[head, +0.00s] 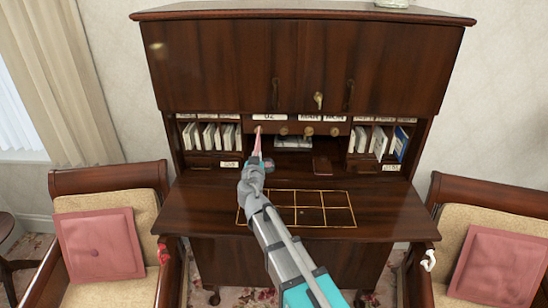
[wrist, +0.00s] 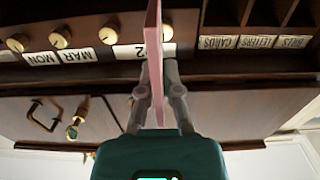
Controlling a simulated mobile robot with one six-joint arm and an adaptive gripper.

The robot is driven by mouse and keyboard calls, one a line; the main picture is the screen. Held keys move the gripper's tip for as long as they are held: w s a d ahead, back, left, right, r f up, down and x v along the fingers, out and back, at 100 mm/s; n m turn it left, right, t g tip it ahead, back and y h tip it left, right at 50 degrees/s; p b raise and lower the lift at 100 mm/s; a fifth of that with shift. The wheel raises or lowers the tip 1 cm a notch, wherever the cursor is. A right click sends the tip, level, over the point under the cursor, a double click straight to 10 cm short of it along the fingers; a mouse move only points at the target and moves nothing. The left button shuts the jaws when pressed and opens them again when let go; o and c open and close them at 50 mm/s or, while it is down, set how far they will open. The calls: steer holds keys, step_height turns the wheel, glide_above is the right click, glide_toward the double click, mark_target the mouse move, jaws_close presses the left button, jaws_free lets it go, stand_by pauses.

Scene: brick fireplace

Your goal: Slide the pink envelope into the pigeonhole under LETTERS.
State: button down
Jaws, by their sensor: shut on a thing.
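The pink envelope (head: 257,143) stands on edge in my gripper (head: 259,159), in front of the left part of the desk's drawer row. In the wrist view the envelope (wrist: 153,30) is a thin pink strip between the finger pads of my gripper (wrist: 156,72), which is shut on it. The wrist picture is upside down. The LETTERS label (wrist: 257,41) is to the right there, between CARDS and another label. Its pigeonhole (wrist: 264,14) is only partly in frame. In the head view the left pigeonhole group (head: 208,132) lies left of the envelope and apart from it; its label text is too small to read.
Several upright papers and books fill the left group and the right group (head: 385,140). Brass knobs (head: 308,131) project from the drawer row. A key (head: 318,99) sticks out of the upper cabinet. The desktop (head: 205,205) with its gold grid is clear around my arm.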

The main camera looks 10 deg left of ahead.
steer(key=s+a+f+b, duration=0.2)
steer(key=a, duration=0.7)
steer(key=s+a+f+b, duration=0.2)
steer(key=a, duration=0.8)
steer(key=shift+s+a, duration=0.2)
steer(key=shift+a, duration=0.1)
steer(key=shift+r, duration=0.1)
steer(key=shift+w, duration=0.25)
steer(key=shift+w+a+f+b, duration=0.15)
steer(key=shift+w+a, duration=0.4)
steer(key=shift+w, duration=2.25)
steer(key=shift+w+a+f+b, duration=0.1)
steer(key=shift+w+a, duration=0.4)
steer(key=shift+w, duration=2.35)
steer(key=shift+w+a+f+b, duration=0.15)
steer(key=shift+w+a, duration=0.4)
steer(key=shift+w, duration=2.25)
